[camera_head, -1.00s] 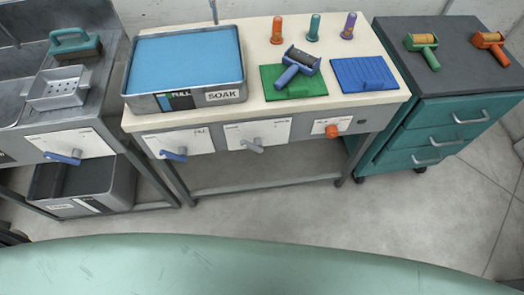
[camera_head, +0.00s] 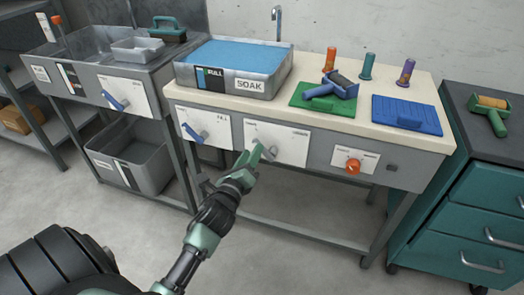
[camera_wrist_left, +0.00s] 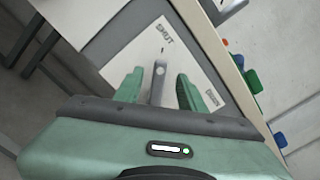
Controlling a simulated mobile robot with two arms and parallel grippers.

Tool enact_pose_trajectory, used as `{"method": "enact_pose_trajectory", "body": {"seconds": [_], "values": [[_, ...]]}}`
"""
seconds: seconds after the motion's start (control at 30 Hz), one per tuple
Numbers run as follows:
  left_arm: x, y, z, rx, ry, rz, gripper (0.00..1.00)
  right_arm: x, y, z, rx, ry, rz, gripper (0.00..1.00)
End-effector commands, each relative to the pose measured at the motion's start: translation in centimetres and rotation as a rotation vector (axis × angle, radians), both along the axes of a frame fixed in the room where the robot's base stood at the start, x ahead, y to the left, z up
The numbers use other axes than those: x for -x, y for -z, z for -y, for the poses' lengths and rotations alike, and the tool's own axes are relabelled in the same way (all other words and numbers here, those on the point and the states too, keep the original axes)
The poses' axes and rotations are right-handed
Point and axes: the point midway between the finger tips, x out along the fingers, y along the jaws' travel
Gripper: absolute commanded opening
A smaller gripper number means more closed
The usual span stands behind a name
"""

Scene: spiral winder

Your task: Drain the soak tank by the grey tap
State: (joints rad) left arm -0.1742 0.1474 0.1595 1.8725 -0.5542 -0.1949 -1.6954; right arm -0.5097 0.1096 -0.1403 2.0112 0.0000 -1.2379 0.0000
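The soak tank (camera_head: 262,89) is a grey metal tray labelled SOAK, filled with blue liquid, on the cream bench top. The grey tap sits on the white middle plate (camera_head: 292,148) under the tank; in the head view my left gripper (camera_head: 261,154) largely covers it. In the left wrist view the grey tap lever (camera_wrist_left: 159,82) stands between the two green fingers of my left gripper (camera_wrist_left: 157,88). The fingers are apart, with a visible gap on each side of the lever. The plate reads SHUT near its top corner. My right gripper is not in view.
A blue-handled tap (camera_head: 195,134) is left of the grey one, an orange knob (camera_head: 353,167) right. Another blue lever (camera_head: 115,102) is on the left sink unit, above a grey bin (camera_head: 150,170). A teal drawer cabinet (camera_head: 485,205) stands right. The floor in front is clear.

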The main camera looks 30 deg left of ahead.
Motion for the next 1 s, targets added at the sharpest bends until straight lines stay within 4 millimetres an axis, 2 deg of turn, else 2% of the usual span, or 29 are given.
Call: {"method": "enact_pose_trajectory", "body": {"seconds": [0.1,0.3,0.67,0.7,0.8,0.83,1.0], "values": [[-2.2,0.0,-0.5,0.000,0.001,0.002,0.40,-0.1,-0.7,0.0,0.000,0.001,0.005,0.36],[-4.6,0.1,-1.0,0.003,0.002,0.000,0.40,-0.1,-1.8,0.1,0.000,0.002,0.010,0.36],[-5.3,0.1,-1.2,0.004,0.002,-0.001,0.40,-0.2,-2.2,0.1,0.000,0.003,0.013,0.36],[-5.3,0.1,-1.2,0.004,0.002,-0.001,0.34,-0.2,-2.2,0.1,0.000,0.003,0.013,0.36],[-5.3,0.1,-1.2,0.004,0.002,-0.001,0.07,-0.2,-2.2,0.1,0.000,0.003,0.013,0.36],[-5.2,0.1,-1.2,0.004,0.002,-0.001,0.00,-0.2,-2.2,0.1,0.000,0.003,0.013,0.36],[-5.2,0.1,-1.2,0.004,0.002,-0.001,0.00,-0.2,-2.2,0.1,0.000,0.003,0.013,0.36]]}}
